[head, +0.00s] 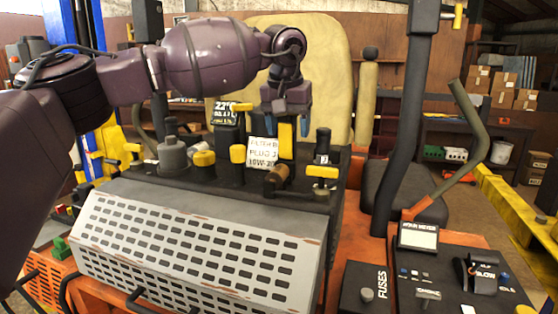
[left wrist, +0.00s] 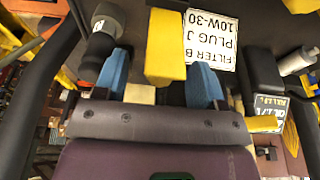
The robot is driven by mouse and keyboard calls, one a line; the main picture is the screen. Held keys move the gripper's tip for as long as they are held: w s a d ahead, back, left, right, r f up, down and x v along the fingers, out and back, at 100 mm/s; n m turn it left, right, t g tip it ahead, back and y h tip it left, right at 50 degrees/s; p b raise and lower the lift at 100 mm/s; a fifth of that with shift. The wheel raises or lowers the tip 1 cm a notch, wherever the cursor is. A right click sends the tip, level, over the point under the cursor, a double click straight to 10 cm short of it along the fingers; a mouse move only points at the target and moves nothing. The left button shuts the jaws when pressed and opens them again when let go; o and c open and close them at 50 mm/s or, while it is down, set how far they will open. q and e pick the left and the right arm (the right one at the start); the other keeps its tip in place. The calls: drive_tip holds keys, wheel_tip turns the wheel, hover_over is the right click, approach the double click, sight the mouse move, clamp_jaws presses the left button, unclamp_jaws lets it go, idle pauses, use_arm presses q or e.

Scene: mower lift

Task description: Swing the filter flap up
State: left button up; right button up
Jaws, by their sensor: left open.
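A white label (head: 263,151) reading FILTER B, PLUG J, 10W-30 stands on the dark engine deck; it shows upside down in the left wrist view (left wrist: 210,38). A yellow upright piece (head: 286,141) stands just right of the label, and in the left wrist view a yellow block (left wrist: 165,45) reaches between my fingers. I cannot tell for sure which part is the filter flap. My left gripper (head: 287,125) points down above the deck with its blue fingertips (left wrist: 158,82) apart, one on each side of the yellow block. Contact cannot be made out. My right gripper is not seen.
Yellow-capped fittings (head: 204,158) and a brown cylinder (head: 277,175) crowd the deck around the label. A grey perforated cover (head: 200,245) slopes down in front. A dark post (head: 402,120) and a control panel (head: 445,275) stand to the right.

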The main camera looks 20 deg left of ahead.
use_arm(q)
drive_tip(key=shift+w+r+v, duration=0.1)
drive_tip(key=shift+w+v, duration=0.2)
drive_tip(key=shift+v, duration=0.85)
drive_tip(key=shift+w+r+v, duration=0.1)
drive_tip(key=shift+w+v, duration=0.15)
drive_tip(key=shift+v, duration=0.9)
drive_tip(key=shift+w+v, duration=0.3)
drive_tip(key=shift+v, duration=0.85)
drive_tip(key=shift+r, duration=0.15)
drive_tip(key=shift+r, duration=0.15)
drive_tip(key=shift+r, duration=0.2)
drive_tip(key=shift+r, duration=0.15)
drive_tip(key=shift+r, duration=0.15)
drive_tip(key=shift+r, duration=0.1)
drive_tip(key=shift+r, duration=0.25)
drive_tip(key=shift+r, duration=0.15)
